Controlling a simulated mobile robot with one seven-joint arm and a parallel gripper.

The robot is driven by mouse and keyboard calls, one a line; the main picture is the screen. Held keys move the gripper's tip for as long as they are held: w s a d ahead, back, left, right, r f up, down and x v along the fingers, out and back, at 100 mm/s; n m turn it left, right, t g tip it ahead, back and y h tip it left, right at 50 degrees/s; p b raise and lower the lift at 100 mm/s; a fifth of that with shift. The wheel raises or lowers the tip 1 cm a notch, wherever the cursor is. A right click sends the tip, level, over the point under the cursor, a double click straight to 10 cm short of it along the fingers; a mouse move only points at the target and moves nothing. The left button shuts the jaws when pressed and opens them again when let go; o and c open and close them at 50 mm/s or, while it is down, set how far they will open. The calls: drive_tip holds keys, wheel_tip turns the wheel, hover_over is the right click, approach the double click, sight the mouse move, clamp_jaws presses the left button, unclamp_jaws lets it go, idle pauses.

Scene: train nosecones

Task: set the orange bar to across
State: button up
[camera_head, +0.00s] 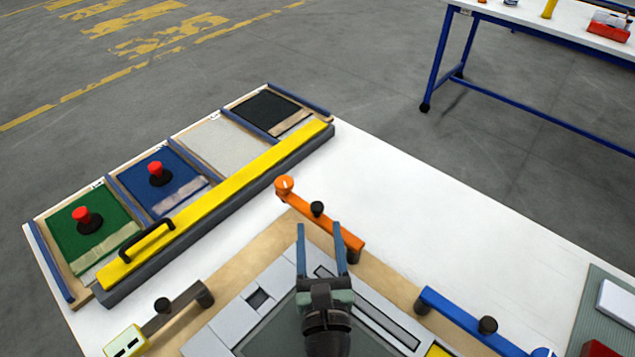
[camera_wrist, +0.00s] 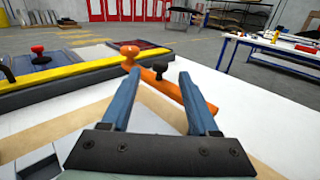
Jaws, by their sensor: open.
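The orange bar (camera_head: 336,232) lies at the back edge of the grey fixture, running diagonally from upper left to lower right. It has an orange round knob (camera_head: 284,185) at its upper-left end and a black knob (camera_head: 317,209) near its middle. In the wrist view the orange bar (camera_wrist: 165,85) shows beyond and between my fingers, its right part partly behind the right finger. My gripper (camera_head: 321,233) is open and empty, with its blue fingers pointing toward the bar. I cannot tell the exact gap between fingertips and bar.
A yellow bar (camera_head: 220,205) with a black handle (camera_head: 147,239) borders several coloured compartments at left. Two hold red-topped knobs (camera_head: 157,172). A blue bar (camera_head: 465,318) lies at lower right and a grey-brown bar (camera_head: 173,313) at lower left. White tabletop (camera_head: 430,215) is clear at right.

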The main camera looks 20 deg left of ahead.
drive_tip(key=x, duration=1)
drive_tip(key=shift+c, duration=0.2)
clamp_jaws()
drive_tip(key=shift+f, duration=0.1)
idle(1.0)
